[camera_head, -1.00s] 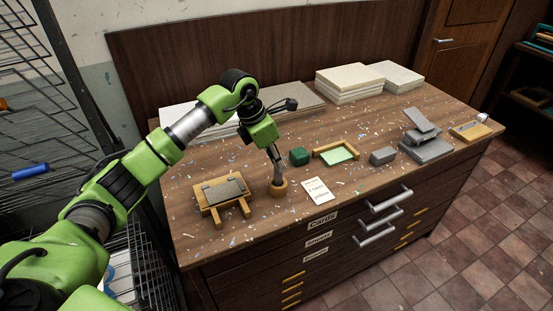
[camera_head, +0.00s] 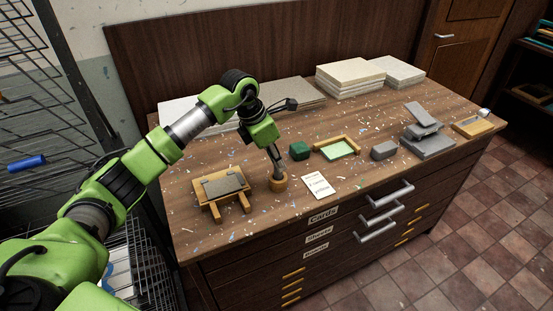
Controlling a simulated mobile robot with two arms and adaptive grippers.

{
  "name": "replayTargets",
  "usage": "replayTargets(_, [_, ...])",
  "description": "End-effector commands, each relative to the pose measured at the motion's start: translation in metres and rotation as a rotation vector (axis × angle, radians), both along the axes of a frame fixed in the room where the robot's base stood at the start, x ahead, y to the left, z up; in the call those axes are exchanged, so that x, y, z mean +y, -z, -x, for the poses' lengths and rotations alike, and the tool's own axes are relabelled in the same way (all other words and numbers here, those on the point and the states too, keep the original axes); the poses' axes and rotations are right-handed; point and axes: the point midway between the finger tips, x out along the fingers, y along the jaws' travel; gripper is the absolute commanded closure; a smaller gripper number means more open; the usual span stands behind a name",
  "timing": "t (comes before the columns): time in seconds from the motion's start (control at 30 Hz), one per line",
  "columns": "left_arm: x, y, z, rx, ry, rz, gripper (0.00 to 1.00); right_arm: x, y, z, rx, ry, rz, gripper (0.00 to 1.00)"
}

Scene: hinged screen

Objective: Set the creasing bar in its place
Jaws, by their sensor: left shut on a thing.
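My left gripper (camera_head: 276,160) reaches down over a small round wooden cup (camera_head: 279,185) on the bench top. It is shut on a slim grey piece, probably the creasing bar, whose lower end is at or in the cup's mouth. The fingers and the small scale hide most of it, so I cannot tell how deep it sits. Left of the cup stands a wooden stand (camera_head: 242,204) with a grey plate (camera_head: 222,187) on top. My right gripper is out of view.
A white card (camera_head: 318,185) lies right of the cup. Behind are a green block (camera_head: 299,151) and a wooden-edged green tray (camera_head: 340,150). A grey block (camera_head: 383,151) and a grey stepped device (camera_head: 428,141) stand further right. Paper stacks (camera_head: 350,80) line the back.

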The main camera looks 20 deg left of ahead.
Motion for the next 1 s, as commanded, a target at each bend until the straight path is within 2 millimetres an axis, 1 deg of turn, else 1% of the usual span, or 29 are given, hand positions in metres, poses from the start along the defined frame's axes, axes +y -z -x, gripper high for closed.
replayTargets(0.03, [0.000,0.000,0.000,0.000,0.000,0.000,0.80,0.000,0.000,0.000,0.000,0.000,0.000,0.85])
replayTargets(0.1, [0.000,0.000,0.000,0.000,0.000,0.000,0.63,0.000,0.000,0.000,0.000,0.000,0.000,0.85])
replayTargets(0.4, [0.000,0.000,0.000,0.000,0.000,0.000,0.63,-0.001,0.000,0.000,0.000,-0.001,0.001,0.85])
replayTargets(0.53, [0.002,-0.006,0.001,-0.001,-0.001,-0.001,0.63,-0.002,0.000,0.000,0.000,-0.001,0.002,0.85])
replayTargets(0.67, [0.007,-0.025,0.005,-0.005,-0.001,-0.001,0.63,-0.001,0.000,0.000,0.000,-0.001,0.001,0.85])
replayTargets(0.9, [0.019,-0.074,0.018,-0.006,-0.002,-0.001,0.63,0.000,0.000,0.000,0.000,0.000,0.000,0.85])
replayTargets(1.0, [0.022,-0.091,0.023,-0.004,0.000,0.000,0.63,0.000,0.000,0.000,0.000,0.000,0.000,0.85])
